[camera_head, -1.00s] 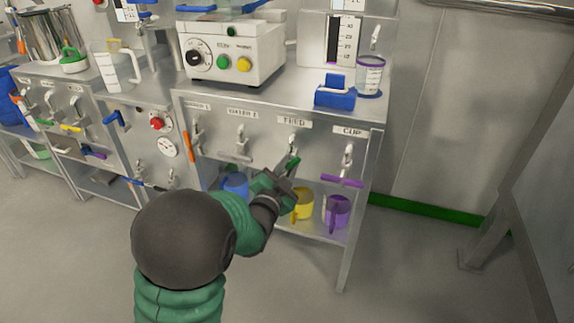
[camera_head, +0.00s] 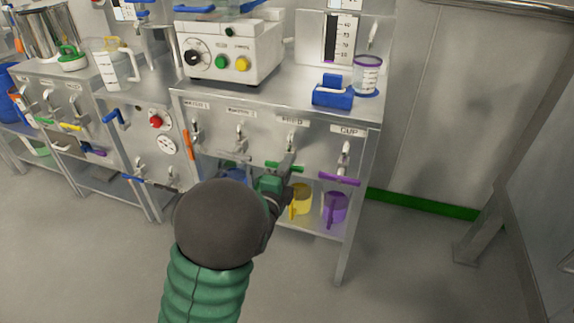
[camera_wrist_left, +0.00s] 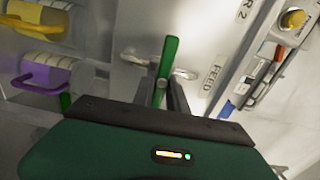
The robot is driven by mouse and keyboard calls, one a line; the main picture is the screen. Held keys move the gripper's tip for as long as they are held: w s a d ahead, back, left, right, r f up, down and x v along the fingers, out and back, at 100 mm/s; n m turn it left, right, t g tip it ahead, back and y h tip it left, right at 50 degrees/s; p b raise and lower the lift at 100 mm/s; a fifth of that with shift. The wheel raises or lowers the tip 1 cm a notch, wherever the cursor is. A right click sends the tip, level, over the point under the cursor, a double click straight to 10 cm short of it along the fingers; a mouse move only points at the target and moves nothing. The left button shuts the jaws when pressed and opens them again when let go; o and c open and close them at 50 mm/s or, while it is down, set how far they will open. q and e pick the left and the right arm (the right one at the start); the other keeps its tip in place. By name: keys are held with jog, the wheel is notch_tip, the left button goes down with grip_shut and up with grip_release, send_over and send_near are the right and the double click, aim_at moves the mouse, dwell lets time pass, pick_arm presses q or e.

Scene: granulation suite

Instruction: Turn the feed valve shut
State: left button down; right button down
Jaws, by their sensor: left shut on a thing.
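The feed valve has a green handle (camera_head: 272,166) under the FEED label (camera_head: 292,121) on the cabinet front. The handle lies about level, crosswise to its pipe. In the left wrist view the green handle (camera_wrist_left: 170,62) stands between my fingertips, with the FEED label (camera_wrist_left: 212,77) to its right. My left gripper (camera_head: 287,165) is shut on the handle; it also shows in the left wrist view (camera_wrist_left: 163,92). The gripper hides part of the handle and valve. My right gripper is not in view.
The cup valve with a purple handle (camera_head: 340,179) is close to the right. An orange handle (camera_head: 188,145) is farther left. Yellow (camera_head: 302,200) and purple (camera_head: 335,207) jugs stand on the shelf below. A blue block (camera_head: 332,94) and clear cup (camera_head: 367,73) stand on top.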

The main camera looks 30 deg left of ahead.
pick_arm(q)
jog(key=shift+d+f+m, duration=0.2)
jog(key=shift+f+m, duration=0.15)
jog(key=shift+m, duration=0.05)
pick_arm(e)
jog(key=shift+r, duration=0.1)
pick_arm(q)
jog(key=c, duration=1.5)
grip_release()
jog(key=shift+o, duration=0.9)
jog(key=shift+r, duration=0.15)
jog(key=shift+a, duration=0.1)
